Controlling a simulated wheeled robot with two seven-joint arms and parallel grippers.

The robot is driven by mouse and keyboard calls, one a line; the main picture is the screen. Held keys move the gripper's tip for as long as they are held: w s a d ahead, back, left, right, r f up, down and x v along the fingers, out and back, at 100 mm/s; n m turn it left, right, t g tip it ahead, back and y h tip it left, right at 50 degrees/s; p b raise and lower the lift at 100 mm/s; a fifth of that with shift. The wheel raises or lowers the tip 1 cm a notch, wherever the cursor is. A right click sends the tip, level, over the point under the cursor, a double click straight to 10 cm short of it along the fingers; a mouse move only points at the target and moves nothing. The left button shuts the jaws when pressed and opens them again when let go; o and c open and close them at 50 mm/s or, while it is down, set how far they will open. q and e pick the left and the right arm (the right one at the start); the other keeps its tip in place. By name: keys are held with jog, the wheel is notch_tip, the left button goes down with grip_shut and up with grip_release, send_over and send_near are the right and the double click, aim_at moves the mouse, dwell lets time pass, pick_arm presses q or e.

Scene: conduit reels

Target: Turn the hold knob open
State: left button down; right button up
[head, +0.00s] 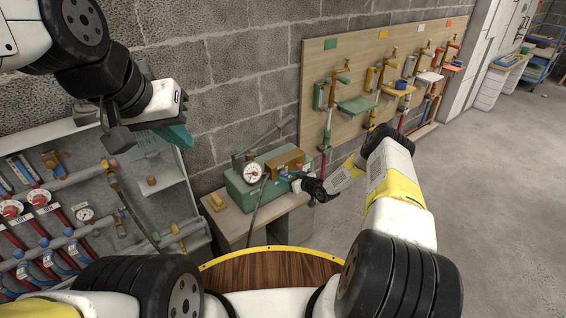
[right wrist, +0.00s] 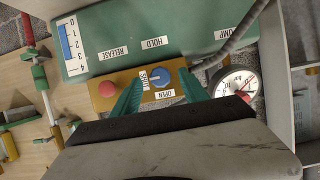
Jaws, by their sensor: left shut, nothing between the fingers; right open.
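The blue hold knob (right wrist: 161,77) sits on a yellow-brown block on the green pump unit (right wrist: 190,20), below the HOLD label (right wrist: 154,43). A SHUT label is at its left and an OPEN label (right wrist: 165,93) below it. My right gripper (right wrist: 160,82) is open, one teal finger on each side of the knob; I cannot tell if they touch it. In the head view the pump unit (head: 238,192) stands on a small bench, with my right gripper (head: 305,185) at its right side. My left gripper (head: 178,136) is shut and empty, high at the left.
A red knob (right wrist: 106,90) is left of the blue one, by the RELEASE label. A pressure gauge (right wrist: 237,84) and a grey lever are at the right. In the head view a valve and pipe panel (head: 150,178) stands at the left. Open floor (head: 480,190) is at the right.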

jog(key=shift+x, duration=0.95)
jog(key=shift+c, duration=0.4)
grip_shut()
